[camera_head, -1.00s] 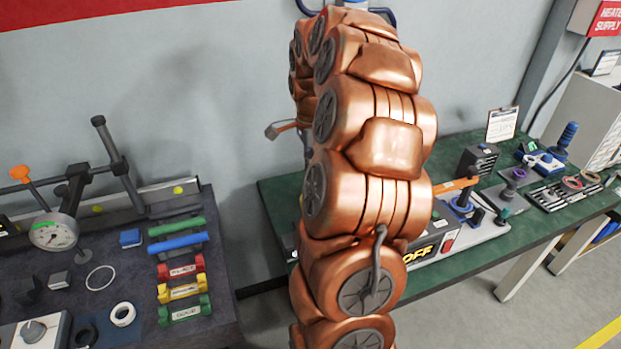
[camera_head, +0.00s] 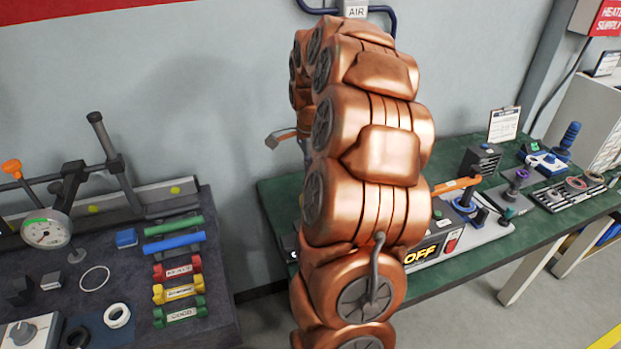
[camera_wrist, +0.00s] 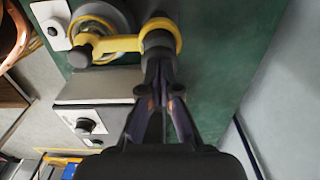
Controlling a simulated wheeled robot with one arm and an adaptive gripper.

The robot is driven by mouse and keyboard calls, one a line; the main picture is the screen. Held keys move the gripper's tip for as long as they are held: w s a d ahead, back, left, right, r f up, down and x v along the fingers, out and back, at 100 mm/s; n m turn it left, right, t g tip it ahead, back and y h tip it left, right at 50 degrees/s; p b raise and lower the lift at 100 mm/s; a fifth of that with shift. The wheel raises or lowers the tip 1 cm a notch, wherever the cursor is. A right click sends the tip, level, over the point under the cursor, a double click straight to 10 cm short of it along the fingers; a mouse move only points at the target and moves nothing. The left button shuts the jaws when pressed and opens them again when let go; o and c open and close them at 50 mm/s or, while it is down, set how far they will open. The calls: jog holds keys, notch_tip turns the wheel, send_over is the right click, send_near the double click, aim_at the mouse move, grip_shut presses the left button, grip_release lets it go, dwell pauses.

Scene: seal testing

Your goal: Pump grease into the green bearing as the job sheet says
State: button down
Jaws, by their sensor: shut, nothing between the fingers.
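In the wrist view my gripper (camera_wrist: 163,92) is shut and empty. Its fingertips are close to the dark knob (camera_wrist: 159,42) at the end of a yellow lever (camera_wrist: 122,45); I cannot tell whether they touch. The lever runs left to a round grey and yellow part (camera_wrist: 95,28) over the green bench top. In the head view my copper arm hides my gripper and part of the right bench. A clipboard with a printed sheet (camera_head: 504,124) stands at the back of that bench; its text is too small to read. I cannot make out the green bearing for sure.
The right green bench (camera_head: 475,265) holds a device with an OFF sign (camera_head: 419,251), an orange lever (camera_head: 457,186) and a blue-handled tool (camera_head: 568,138). The left dark bench (camera_head: 215,235) holds a gauge (camera_head: 46,230) and coloured bars. A grey box with knobs (camera_wrist: 97,120) is beside my gripper.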

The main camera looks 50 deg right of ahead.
jog(key=shift+f, duration=0.4)
jog(key=shift+r, duration=2.2)
jog(key=shift+f+b, duration=0.1)
jog(key=shift+b, duration=0.2)
